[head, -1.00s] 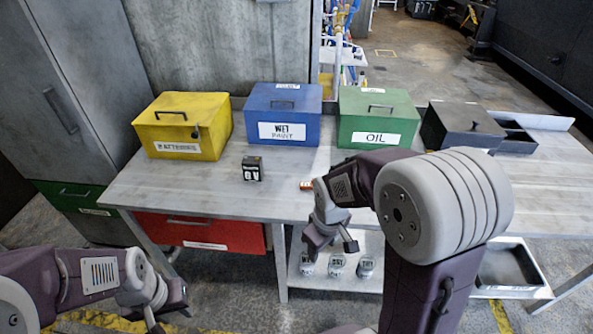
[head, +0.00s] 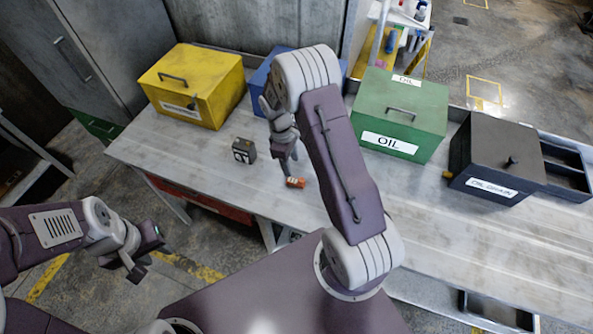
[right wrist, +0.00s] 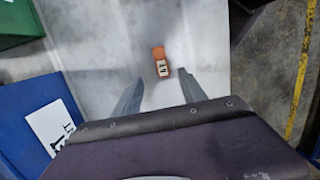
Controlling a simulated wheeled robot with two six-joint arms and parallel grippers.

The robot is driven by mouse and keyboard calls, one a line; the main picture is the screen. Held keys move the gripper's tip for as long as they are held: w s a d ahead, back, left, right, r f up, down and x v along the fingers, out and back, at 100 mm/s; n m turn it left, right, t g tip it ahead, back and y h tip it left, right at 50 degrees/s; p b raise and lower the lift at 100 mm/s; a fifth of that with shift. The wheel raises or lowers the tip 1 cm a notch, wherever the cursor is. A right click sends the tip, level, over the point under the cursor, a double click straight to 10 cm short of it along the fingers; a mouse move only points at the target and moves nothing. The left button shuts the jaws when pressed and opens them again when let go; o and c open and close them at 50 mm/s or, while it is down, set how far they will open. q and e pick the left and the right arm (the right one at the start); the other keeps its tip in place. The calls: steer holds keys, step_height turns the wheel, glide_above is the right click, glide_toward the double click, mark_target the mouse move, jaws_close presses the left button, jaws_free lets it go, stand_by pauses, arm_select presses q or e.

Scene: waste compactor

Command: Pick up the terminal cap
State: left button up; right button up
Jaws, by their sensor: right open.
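The terminal cap, a small orange-red piece with a pale, dark-marked label (head: 295,183), lies on the grey workbench. In the right wrist view the cap (right wrist: 160,62) lies just beyond the fingertips, roughly centred between them. My right gripper (head: 289,163) points down over the bench right beside the cap. It is open and empty in the right wrist view (right wrist: 160,90), with its fingers apart. My left gripper (head: 147,260) hangs off the front of the bench, away from the cap, with its fingers apart and nothing between them.
A small dark battery block (head: 244,151) stands left of the cap. Behind are a yellow box (head: 200,85), a blue box (head: 262,77) partly hidden by my right arm, and a green OIL box (head: 400,115). A dark drain box (head: 497,160) stands right. The bench front is clear.

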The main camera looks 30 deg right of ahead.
glide_above(296, 181)
steer(key=w, duration=0.1)
step_height(296, 181, down, 4)
steer(key=shift+w+a+r+p, duration=0.1)
steer(key=shift+a+r+p, duration=0.05)
steer(key=shift+p, duration=0.3)
steer(key=shift+s+a+f+p, duration=0.1)
steer(key=shift+s+f+p, duration=0.1)
steer(key=shift+f+p, duration=0.2)
steer(key=f, duration=0.2)
steer(key=f+p, duration=0.1)
steer(key=f, duration=0.1)
steer(key=shift+s, duration=0.3)
steer(key=shift+d+f, duration=0.2)
steer(key=shift+d, duration=0.05)
arm_select(q)
step_height(296, 181, up, 3)
steer(key=shift+a+f, duration=0.15)
arm_select(e)
steer(key=shift+a+r, duration=0.1)
jaws_close()
